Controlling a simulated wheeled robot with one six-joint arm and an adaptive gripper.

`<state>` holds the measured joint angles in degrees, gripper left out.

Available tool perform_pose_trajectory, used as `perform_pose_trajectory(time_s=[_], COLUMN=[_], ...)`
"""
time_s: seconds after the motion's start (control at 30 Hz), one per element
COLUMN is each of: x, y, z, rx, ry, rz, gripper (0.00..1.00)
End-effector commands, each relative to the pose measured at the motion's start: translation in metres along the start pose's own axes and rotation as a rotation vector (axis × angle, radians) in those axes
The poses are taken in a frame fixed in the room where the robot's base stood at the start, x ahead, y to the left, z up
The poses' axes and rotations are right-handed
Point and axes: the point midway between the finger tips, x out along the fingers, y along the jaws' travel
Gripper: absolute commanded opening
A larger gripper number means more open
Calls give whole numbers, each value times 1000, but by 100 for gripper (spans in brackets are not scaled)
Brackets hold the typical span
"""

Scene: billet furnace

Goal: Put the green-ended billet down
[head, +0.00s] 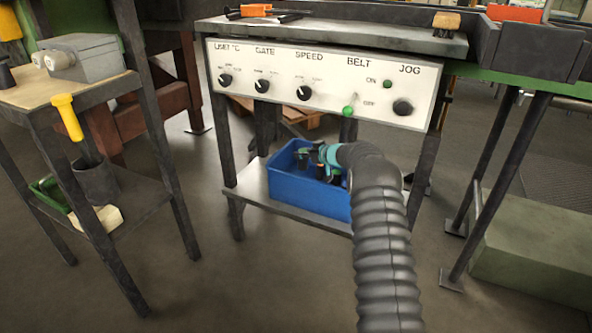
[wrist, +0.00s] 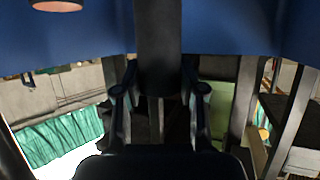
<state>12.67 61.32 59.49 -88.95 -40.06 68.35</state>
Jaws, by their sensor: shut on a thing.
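In the wrist view my gripper (wrist: 160,78) has its two black fingers closed on either side of a dark bar, the billet (wrist: 159,40). The billet runs up between the fingertips, and its green end cannot be made out there. In the head view the blue bin (head: 308,193) stands on the low shelf under the control panel. My arm reaches down to it from the right, and my gripper (head: 308,157) shows small and dark at the bin's opening. The bin's blue walls (wrist: 230,30) fill the top of the wrist view. The bin's inside is mostly hidden.
The control panel (head: 320,82) with knobs hangs just above the bin, under the bench top. The bench legs flank the shelf (head: 255,200). A small side table (head: 100,92) with a grey box (head: 90,60) stands at left. A green-grey block (head: 535,250) lies at right.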

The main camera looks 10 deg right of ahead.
Motion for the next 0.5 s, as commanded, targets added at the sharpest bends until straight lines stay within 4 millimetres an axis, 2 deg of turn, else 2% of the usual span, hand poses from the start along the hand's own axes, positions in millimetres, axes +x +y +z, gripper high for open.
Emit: perform_pose_trajectory(time_s=[0.03,0.2,0.37,0.5], x=[7,20,24,28], y=[-8,-22,-26,-26], z=[1,6,9,19], rx=[-3,-2,-2,-2], ry=[2,3,4,2], rz=[-2,0,1,0], gripper=[0,0,0,0])
